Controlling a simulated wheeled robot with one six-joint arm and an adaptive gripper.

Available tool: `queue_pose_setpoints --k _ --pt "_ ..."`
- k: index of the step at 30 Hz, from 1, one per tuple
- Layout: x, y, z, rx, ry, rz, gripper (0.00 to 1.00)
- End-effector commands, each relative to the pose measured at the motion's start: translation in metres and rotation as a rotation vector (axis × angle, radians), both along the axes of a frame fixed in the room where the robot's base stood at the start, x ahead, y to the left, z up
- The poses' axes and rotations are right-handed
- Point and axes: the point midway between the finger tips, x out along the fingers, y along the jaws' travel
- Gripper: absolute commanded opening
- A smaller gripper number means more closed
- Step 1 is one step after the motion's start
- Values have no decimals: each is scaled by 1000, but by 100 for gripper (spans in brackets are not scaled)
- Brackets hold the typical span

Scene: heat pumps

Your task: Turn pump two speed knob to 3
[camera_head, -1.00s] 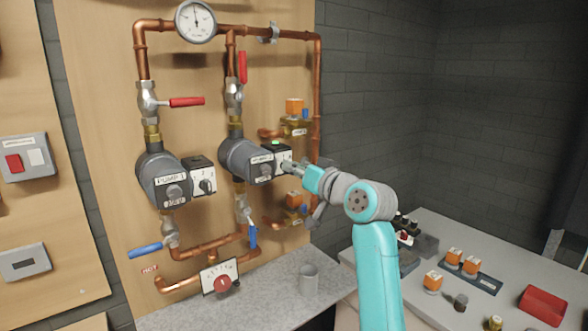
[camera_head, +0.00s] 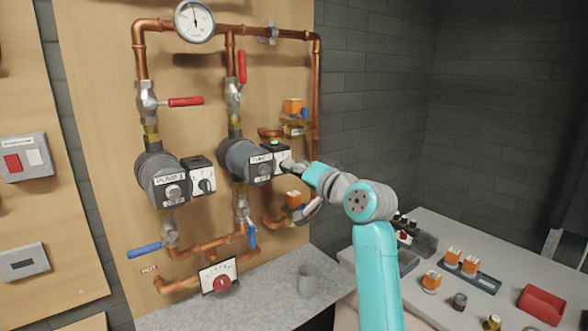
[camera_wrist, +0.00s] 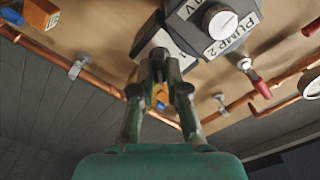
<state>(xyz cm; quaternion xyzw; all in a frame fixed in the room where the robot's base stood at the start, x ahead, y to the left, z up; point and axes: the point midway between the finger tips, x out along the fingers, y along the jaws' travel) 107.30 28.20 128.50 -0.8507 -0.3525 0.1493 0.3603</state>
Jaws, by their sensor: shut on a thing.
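My gripper (camera_head: 287,166) reaches in from the right to the face of the control box. In the wrist view my gripper (camera_wrist: 159,56) has its fingertips close together at the box, shut on the speed knob. The knob itself and its pointer are hidden by the fingers.
Pump one (camera_head: 163,180) and its speed knob (camera_head: 206,185) are at the left. Copper pipes, a red valve lever (camera_head: 242,66) and a blue lever (camera_head: 252,237) surround pump two.

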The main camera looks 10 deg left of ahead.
Motion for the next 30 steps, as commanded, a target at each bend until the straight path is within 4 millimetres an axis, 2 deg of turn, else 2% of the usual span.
queue_pose_setpoints --k 6,7,9,10,22,30 --pt "0 -1 -1 0 1 -1 0" --pt "0 -1 -1 0 1 -1 16" --pt "0 -1 -1 0 1 -1 34" --pt "0 0 -1 0 1 -1 39" --pt "-4 -5 -1 0 0 -1 39" --pt "-36 -38 -1 0 -2 -3 39"
